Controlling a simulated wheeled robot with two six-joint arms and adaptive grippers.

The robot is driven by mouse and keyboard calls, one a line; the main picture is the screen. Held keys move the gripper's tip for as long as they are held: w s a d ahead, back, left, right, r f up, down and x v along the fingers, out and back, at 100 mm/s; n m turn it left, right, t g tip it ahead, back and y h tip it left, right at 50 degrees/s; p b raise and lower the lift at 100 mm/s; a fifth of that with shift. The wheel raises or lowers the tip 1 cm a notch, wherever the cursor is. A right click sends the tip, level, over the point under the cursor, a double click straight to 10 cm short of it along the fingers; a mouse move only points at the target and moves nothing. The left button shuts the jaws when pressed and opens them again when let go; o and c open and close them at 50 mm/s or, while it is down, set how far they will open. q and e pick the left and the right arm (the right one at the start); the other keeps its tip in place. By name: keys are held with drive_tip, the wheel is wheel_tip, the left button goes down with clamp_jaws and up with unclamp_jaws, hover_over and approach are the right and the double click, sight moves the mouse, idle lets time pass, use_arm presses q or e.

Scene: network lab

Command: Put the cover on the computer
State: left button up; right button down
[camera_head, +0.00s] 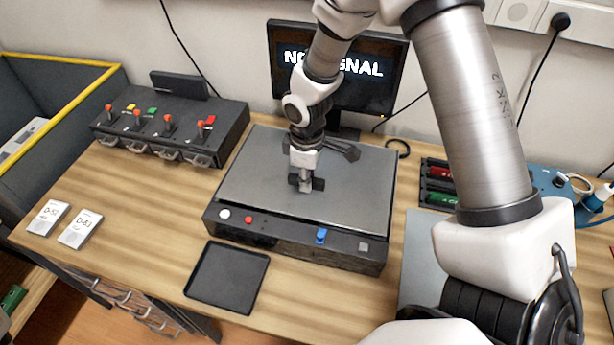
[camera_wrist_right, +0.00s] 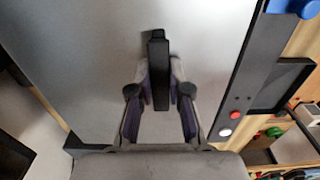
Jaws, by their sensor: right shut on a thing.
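The computer (camera_head: 290,245) is a low black case in the middle of the table, with buttons along its front face. The grey metal cover (camera_head: 345,190) lies over its top, roughly lined up with the case; I cannot tell whether it is fully seated. In the right wrist view the cover (camera_wrist_right: 100,60) fills much of the picture, with a black handle (camera_wrist_right: 158,75) standing on it. My right gripper (camera_head: 305,183) is over the cover and shut on the handle; its fingers (camera_wrist_right: 158,85) are on both sides of the handle. My left gripper is out of view.
A black tray (camera_head: 228,277) lies in front of the computer. A switch box (camera_head: 170,130) stands to its left, two labelled cards (camera_head: 80,228) at the far left. A monitor (camera_head: 385,75) stands behind. A grey plate (camera_head: 420,250) lies to the right, partly hidden by my arm.

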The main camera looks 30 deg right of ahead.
drive_tip(key=shift+f, duration=0.45)
idle(0.8)
drive_tip(key=c, duration=0.8)
unclamp_jaws()
wheel_tip(320, 180, up, 8)
drive_tip(key=p, duration=0.7)
drive_tip(key=shift+r+p, duration=0.1)
drive_tip(key=shift+p, duration=0.3)
